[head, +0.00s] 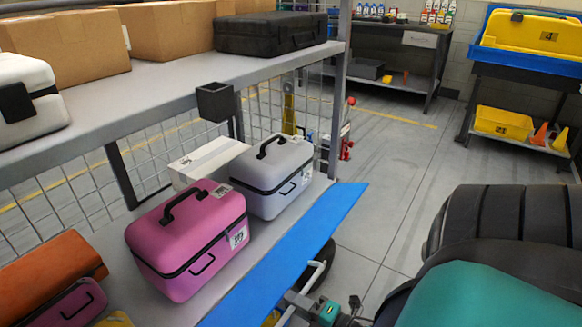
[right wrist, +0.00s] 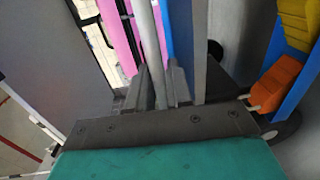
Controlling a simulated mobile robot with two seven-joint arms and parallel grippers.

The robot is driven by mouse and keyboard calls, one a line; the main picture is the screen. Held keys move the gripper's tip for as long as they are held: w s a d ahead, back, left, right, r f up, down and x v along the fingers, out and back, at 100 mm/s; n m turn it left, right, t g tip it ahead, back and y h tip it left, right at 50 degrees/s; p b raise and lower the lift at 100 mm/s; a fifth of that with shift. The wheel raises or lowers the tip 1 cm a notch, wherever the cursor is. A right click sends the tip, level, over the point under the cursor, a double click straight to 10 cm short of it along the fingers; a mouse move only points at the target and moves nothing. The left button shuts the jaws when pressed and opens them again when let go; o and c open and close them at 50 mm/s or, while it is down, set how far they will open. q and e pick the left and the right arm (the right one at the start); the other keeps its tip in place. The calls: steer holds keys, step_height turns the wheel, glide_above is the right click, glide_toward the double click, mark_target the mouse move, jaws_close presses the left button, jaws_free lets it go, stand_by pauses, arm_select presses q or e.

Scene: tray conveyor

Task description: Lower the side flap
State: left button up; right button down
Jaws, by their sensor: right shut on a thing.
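The side flap (head: 310,250) is a long blue panel along the front edge of the lower shelf. It is tilted, and its far end reaches past the silver case. A blue strip (right wrist: 184,40), probably part of the flap, shows in the right wrist view beside my fingers. My right gripper (head: 300,302) is low beside the flap's near part, partly cut off by the picture's bottom edge. In the right wrist view it is shut on a slim grey bar (right wrist: 157,40). How the bar joins the flap is hidden. My left gripper is not in view.
A pink case (head: 190,240) and a silver case (head: 275,175) stand on the lower shelf (head: 232,252) behind the flap. The upper shelf (head: 190,85) holds boxes and cases. Open floor (head: 390,165) lies to the right, with yellow bins (head: 505,122) beyond.

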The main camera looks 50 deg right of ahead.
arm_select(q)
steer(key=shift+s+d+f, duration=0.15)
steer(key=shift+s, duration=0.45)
arm_select(e)
step_height(320, 180, down, 8)
steer(key=s, duration=0.1)
steer(key=shift+d, duration=0.15)
steer(key=shift+s+f, duration=0.1)
steer(key=shift+s, duration=0.1)
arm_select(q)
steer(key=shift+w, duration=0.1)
arm_select(e)
steer(key=shift+s, duration=0.1)
steer(key=c, duration=1.2)
jaws_free()
steer(key=shift+f, duration=0.1)
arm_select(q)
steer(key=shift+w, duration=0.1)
arm_select(e)
steer(key=shift+s, duration=0.1)
